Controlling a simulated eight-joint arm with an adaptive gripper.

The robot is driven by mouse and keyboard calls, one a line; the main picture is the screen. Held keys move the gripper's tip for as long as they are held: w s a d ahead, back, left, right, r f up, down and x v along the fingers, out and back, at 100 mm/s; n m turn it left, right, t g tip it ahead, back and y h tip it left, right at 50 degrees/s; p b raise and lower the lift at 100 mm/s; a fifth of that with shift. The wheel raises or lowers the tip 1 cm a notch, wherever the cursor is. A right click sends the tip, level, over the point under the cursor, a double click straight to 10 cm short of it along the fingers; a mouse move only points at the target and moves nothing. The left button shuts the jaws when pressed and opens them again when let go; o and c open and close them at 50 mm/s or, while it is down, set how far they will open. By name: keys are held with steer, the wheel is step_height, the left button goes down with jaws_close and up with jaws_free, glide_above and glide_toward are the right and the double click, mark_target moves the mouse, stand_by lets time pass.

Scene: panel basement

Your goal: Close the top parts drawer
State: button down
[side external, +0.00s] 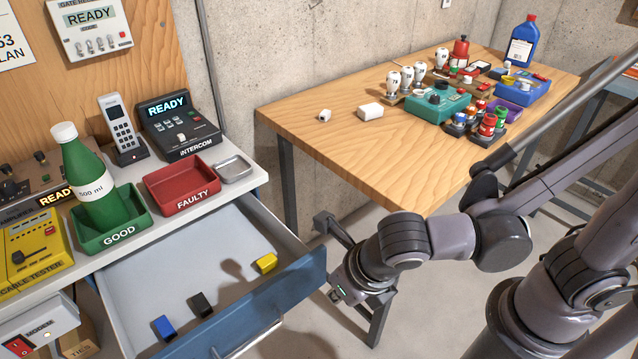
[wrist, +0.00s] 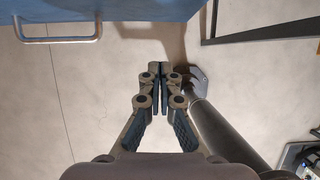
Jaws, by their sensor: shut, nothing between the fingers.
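The top parts drawer (side external: 190,270) is pulled open below the white counter. Its blue front (side external: 290,290) faces the lower right, and its metal handle (side external: 255,340) is partly cut off by the picture edge. A blue block, a black block and a yellow block (side external: 266,262) lie inside. In the wrist view the blue drawer front (wrist: 115,10) fills the top left, with its handle (wrist: 60,39) below it. My gripper (wrist: 162,72) is shut and empty, apart from the drawer front. In the side view my gripper (side external: 345,294) is beyond the front's right end, its fingers mostly hidden.
A wooden table (side external: 400,150) with several parts stands behind my arm, its dark legs near my gripper. A green GOOD tray (side external: 120,238) with a bottle and a red FAULTY tray (side external: 185,205) sit on the counter above the drawer. The floor below my gripper is mostly clear.

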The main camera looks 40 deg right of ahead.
steer(key=shift+w+f, duration=0.65)
steer(key=shift+w, duration=0.3)
steer(key=shift+w+f, duration=0.7)
steer(key=shift+w, duration=0.2)
steer(key=shift+w+f, duration=0.65)
steer(key=shift+w, duration=0.3)
steer(key=w, duration=2.2)
steer(key=shift+w, duration=0.3)
